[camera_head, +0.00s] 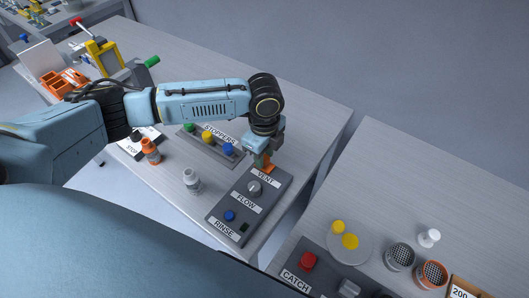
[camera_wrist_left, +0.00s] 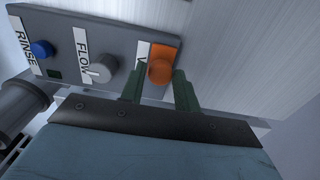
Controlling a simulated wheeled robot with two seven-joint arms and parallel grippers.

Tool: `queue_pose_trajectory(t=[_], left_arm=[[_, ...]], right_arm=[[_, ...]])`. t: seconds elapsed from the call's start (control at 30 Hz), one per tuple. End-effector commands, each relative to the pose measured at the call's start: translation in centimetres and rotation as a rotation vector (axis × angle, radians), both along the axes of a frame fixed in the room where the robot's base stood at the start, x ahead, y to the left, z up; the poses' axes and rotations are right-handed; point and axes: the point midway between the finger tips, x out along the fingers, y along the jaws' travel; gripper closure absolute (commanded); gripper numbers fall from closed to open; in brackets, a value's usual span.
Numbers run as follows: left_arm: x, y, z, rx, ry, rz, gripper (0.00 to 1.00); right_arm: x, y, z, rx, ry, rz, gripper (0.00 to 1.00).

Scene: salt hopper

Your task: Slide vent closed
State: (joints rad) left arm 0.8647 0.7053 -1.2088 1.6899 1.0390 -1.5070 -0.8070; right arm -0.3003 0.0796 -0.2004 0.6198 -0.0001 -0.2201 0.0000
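The grey control panel (camera_head: 222,212) lies on the near part of the table, with labels VENT, FLOW and RINSE. The orange vent slider (camera_head: 270,168) is at its VENT end, partly hidden by my left gripper (camera_head: 262,160). In the left wrist view the orange vent slider (camera_wrist_left: 160,70) lies between the two green fingers of my left gripper (camera_wrist_left: 158,88). The fingers stand apart on either side of it; a gap shows on the right-hand side. The grey FLOW knob (camera_head: 254,187) and blue RINSE button (camera_head: 229,215) are beside it. My right gripper is not seen.
A STOPPERS rack (camera_head: 206,146) with green, yellow and blue stoppers stands behind the panel. A white-capped bottle (camera_head: 191,180) and an orange-capped one (camera_head: 151,151) stand left. A second table holds a CATCH panel (camera_head: 318,280), a plate (camera_head: 362,250) and jars.

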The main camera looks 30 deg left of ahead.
Motion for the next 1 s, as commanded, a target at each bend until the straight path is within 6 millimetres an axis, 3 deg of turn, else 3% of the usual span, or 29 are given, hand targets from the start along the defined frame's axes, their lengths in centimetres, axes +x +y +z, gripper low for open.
queue_pose_trajectory(t=[0.03, 0.23, 0.47, 0.8, 1.0], left_arm=[[0.0, 0.0, 0.0, 0.000, 0.000, 0.000, 0.75], [0.0, 0.0, 0.0, 0.000, 0.000, 0.000, 1.00], [-0.1, -0.3, 0.1, -0.001, 0.002, -0.001, 1.00], [-0.7, -4.6, 0.4, -0.004, 0.004, -0.001, 1.00], [-0.7, -5.5, 0.1, -0.003, 0.000, 0.000, 1.00]], right_arm=[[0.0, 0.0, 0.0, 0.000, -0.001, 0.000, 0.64], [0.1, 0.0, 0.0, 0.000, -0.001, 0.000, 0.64], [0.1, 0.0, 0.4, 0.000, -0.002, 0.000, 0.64], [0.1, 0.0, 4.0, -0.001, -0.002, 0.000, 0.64], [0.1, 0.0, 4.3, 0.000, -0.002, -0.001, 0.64]])
